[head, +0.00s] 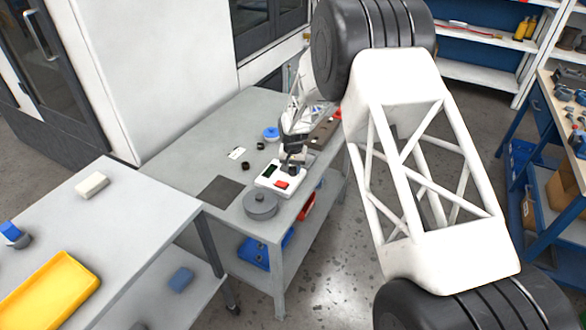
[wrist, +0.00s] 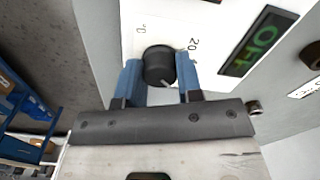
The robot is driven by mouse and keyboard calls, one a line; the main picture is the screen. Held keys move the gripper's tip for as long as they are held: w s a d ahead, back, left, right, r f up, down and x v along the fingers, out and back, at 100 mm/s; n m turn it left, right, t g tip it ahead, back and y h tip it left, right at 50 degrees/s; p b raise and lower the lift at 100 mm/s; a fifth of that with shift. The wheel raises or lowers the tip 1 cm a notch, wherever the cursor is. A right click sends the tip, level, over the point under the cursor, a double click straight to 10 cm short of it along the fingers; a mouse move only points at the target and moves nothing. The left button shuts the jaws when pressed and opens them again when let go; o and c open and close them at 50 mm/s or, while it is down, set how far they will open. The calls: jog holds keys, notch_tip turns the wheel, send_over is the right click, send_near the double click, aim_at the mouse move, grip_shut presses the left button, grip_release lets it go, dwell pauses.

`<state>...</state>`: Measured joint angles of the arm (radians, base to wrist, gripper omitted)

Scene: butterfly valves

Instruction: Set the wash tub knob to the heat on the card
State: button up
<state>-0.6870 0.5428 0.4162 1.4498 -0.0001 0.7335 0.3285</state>
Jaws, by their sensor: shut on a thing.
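A black round knob (wrist: 158,64) sits on a white panel (wrist: 140,12), which has the marks "20" and what looks like "0" beside it. A light pointer mark shows at the knob's lower right edge in the wrist view. A dark display (wrist: 260,40) on the panel reads "OFF" in green. My gripper (wrist: 161,72) is shut on the knob, one blue finger on each side. In the head view the white control box (head: 270,187) with a red button (head: 281,184) stands on the grey table, under my gripper (head: 291,167). A white card (head: 237,153) lies behind it, its text too small to read.
A grey round lidded thing (head: 260,206) stands close in front of the box. A dark square mat (head: 222,191), small black cylinders (head: 245,165) and a blue round thing (head: 271,133) are also on the table. My arm hides part of the right side.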

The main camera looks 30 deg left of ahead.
aim_at(293, 168)
jog(key=shift+w+r, duration=0.1)
jog(key=o, duration=0.9)
jog(key=shift+r, duration=0.1)
jog(key=shift+r, duration=3.75)
jog(key=shift+d+r, duration=0.1)
